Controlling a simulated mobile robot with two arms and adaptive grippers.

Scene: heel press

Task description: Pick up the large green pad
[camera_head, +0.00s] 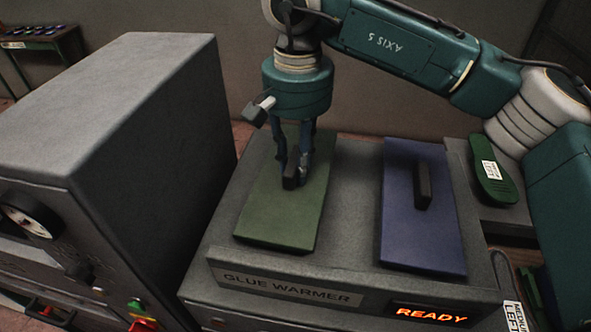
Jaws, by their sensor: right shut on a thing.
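The large green pad (285,218) is a flat rectangular plate with a dark upright handle (291,176) on top. It lies on the left part of the glue warmer's grey top and looks flat against it, though I cannot tell if there is a small gap. My right gripper (293,174) points down over the pad. Its fingers are shut on the handle, which they partly hide. My left gripper is not in view.
A blue pad (422,210) with a dark handle lies to the right on the glue warmer (345,270), whose display reads READY. A grey machine (120,130) stands close on the left. A green labelled sole (492,170) lies at the right.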

